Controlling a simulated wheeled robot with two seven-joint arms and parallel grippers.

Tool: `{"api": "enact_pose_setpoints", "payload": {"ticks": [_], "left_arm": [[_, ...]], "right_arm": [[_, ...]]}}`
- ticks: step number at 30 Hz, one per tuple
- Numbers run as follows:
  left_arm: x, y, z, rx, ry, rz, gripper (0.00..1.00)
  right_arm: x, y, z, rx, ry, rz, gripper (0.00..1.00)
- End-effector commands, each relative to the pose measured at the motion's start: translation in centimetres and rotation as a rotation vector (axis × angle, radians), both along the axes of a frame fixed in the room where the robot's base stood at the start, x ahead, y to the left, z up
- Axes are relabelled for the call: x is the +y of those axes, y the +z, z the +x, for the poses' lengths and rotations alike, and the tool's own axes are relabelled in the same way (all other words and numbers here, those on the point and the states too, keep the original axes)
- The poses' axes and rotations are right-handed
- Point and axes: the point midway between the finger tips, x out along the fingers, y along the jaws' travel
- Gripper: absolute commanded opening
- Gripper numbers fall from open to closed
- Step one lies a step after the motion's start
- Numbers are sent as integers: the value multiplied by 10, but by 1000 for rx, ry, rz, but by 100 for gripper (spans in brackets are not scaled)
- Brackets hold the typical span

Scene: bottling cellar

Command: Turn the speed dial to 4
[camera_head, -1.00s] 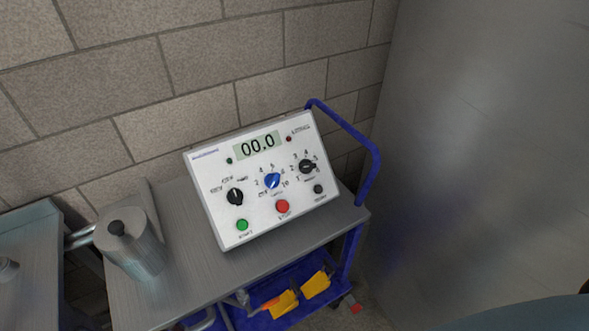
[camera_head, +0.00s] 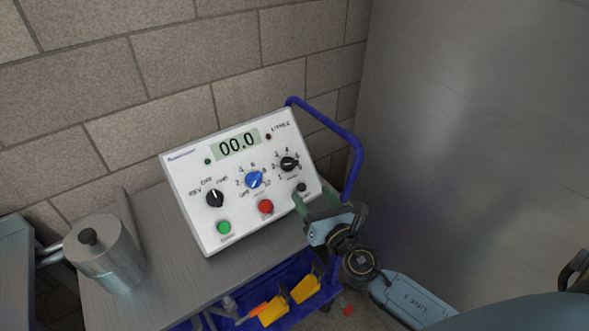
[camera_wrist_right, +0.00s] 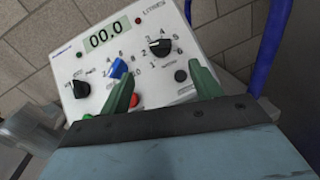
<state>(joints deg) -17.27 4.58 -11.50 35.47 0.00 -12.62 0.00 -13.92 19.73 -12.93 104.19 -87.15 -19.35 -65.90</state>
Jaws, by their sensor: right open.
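The white control panel (camera_head: 185,225) stands tilted on a grey cart top. It carries a blue dial (camera_head: 254,179) in the middle, with numbers up to 10 around it, and a black dial (camera_head: 289,164) at right with smaller numbers. The small captions are too blurred to show which is the speed dial, and the exact pointer settings are unclear. The display (camera_head: 238,144) reads 00.0. My right gripper (camera_head: 314,203) is open and empty near the panel's lower right corner. In the right wrist view, its fingers (camera_wrist_right: 158,76) reach toward the panel, below the blue dial (camera_wrist_right: 118,68) and black dial (camera_wrist_right: 160,47).
A black mode dial (camera_head: 215,198), green button (camera_head: 224,228), red button (camera_head: 265,206) and small black knob (camera_head: 301,187) share the panel. A metal pot (camera_head: 105,255) stands to its left. The cart's blue handle (camera_head: 357,165) rises close to my right arm.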

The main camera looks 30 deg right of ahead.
Motion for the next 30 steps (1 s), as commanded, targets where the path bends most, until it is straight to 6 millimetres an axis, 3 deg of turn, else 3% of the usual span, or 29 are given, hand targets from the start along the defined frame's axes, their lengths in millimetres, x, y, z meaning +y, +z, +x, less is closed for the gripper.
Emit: {"api": "enact_pose_setpoints", "payload": {"ticks": [9,15,21,30], "left_arm": [[0,4,2,-3,0,0,36],[0,1,2,-3,0,0,36],[0,0,2,-4,1,0,36],[0,0,3,-4,1,0,36]], "right_arm": [[-2,1,65,-2,-1,3,64],[-3,0,96,0,-1,4,64],[-4,-1,109,2,-1,5,64],[-4,0,111,2,-1,5,64]]}}
